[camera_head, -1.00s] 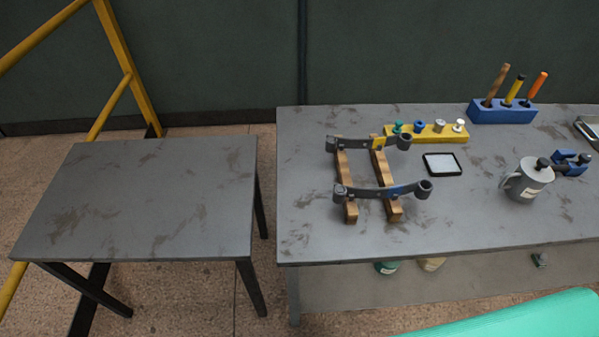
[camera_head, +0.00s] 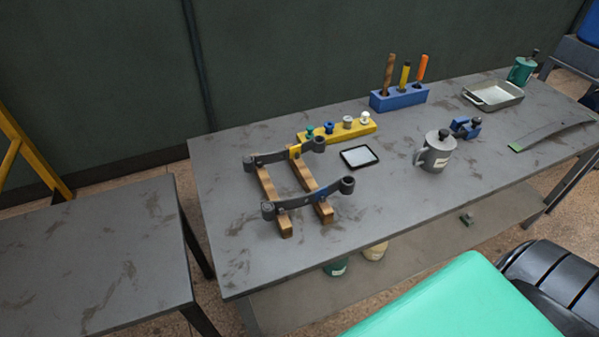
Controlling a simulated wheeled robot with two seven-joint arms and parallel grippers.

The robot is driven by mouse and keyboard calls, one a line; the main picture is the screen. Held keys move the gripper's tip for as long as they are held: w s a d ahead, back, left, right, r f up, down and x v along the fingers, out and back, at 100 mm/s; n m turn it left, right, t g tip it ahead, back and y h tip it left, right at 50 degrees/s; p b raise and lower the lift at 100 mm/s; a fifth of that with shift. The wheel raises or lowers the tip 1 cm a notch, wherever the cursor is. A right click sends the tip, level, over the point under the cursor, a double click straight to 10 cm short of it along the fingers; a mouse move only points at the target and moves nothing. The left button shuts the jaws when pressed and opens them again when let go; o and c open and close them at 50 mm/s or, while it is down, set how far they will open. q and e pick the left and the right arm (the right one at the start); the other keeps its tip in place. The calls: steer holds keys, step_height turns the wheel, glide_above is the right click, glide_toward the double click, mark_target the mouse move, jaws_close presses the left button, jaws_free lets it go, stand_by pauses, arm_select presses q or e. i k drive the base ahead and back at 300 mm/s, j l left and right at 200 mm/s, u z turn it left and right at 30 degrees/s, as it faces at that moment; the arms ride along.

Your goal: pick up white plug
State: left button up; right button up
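The white plug (camera_head: 365,117) stands at the right end of a yellow block (camera_head: 338,133) on the grey workbench. A grey plug (camera_head: 347,121), a blue plug (camera_head: 328,127) and a green plug (camera_head: 310,131) stand to its left in the same block. Neither of my grippers shows in the head view.
Two leaf springs rest on wooden bars (camera_head: 267,190) left of a small black-rimmed tray (camera_head: 359,156). The bench's front left is clear.

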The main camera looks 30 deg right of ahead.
mark_target(364, 121)
steer(key=z, duration=1.35)
steer(key=u, duration=0.3)
steer(key=i+l+u, duration=0.2)
steer(key=l, duration=0.15)
steer(key=i+l+u, duration=0.2)
steer(key=l, duration=0.15)
steer(key=l+u, duration=0.2)
steer(key=l, duration=0.15)
steer(key=l+u, duration=0.2)
steer(key=l, duration=0.2)
steer(key=i, duration=0.05)
